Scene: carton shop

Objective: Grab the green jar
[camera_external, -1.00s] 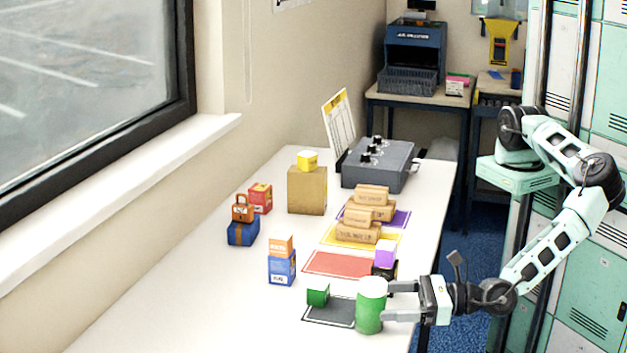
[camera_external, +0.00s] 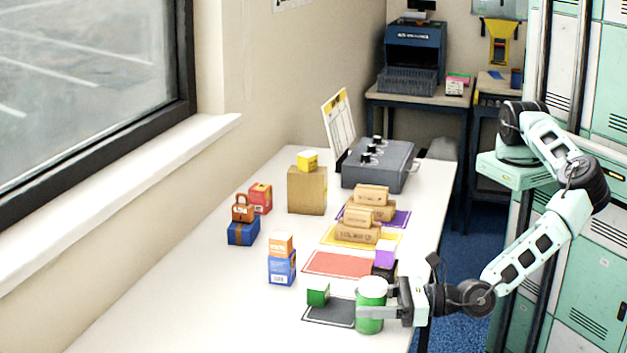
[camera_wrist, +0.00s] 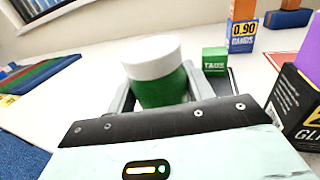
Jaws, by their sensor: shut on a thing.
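The green jar (camera_external: 371,312) has a white lid and stands upright at the near right of the white table, by the dark mat (camera_external: 328,311). It also shows in the wrist view (camera_wrist: 158,80), between my two fingers. My gripper (camera_external: 388,308) reaches in from the right and is shut on the jar, one finger on each side. The jar's lower part is hidden in the wrist view by my gripper's body.
A small green box (camera_external: 318,294) stands on the dark mat left of the jar. A black box (camera_external: 384,269) with a purple block (camera_external: 385,253) on top stands just behind. A blue box (camera_external: 282,267) bears an orange one (camera_external: 281,244). The table's front left is clear.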

